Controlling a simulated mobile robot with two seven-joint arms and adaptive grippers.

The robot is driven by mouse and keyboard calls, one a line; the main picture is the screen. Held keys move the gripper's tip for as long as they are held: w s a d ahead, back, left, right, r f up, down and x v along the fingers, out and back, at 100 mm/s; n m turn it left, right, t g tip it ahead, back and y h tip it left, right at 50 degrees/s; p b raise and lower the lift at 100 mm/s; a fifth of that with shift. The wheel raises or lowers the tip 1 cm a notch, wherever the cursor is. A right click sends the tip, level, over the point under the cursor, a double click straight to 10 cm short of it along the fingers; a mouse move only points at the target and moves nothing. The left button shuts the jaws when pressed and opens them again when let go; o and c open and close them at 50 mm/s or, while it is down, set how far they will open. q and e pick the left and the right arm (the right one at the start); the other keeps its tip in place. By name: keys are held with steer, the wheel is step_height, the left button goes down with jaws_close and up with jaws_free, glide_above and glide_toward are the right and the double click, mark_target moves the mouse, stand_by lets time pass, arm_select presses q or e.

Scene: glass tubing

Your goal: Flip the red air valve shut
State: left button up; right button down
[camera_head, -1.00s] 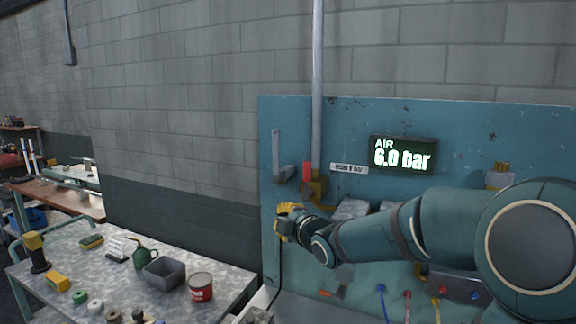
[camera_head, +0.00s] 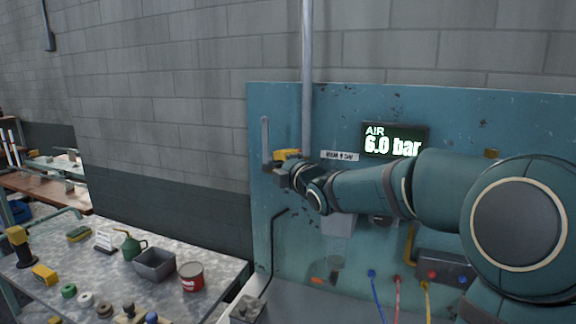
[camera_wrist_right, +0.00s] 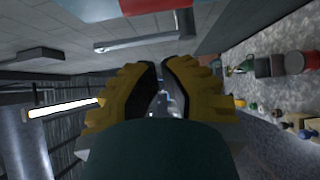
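The red air valve handle showed upright at the foot of the grey pipe (camera_head: 307,70) one second ago; in the head view now my right gripper (camera_head: 284,161) covers that spot. A red strip, apparently the handle (camera_wrist_right: 140,5), shows at the top edge of the right wrist view, outside the fingers. The right gripper's yellow fingers (camera_wrist_right: 162,85) are close together with a narrow empty gap between their dark pads. I cannot tell whether they touch the valve. The display (camera_head: 393,141) reads AIR 6.0 bar. My left gripper is not in view.
A grey lever (camera_head: 265,140) stands on the blue panel (camera_head: 350,100) just left of my right gripper. A small label (camera_head: 339,155) is to its right. Coloured hoses (camera_head: 398,295) hang low on the panel. A workbench with a grey bin (camera_head: 155,265) and red can (camera_head: 191,277) stands left.

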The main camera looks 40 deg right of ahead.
mark_target(266, 154)
steer(key=x, duration=0.5)
steer(key=shift+w+p, duration=0.1)
steer(key=shift+p, duration=0.3)
arm_select(q)
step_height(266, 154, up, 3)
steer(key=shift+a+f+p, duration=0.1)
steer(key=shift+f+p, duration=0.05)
steer(key=shift+p, duration=0.6)
arm_select(e)
steer(key=s+d, duration=0.2)
steer(key=shift+s+d, duration=0.3)
steer(key=shift+d, duration=0.05)
steer(key=shift+s, duration=0.1)
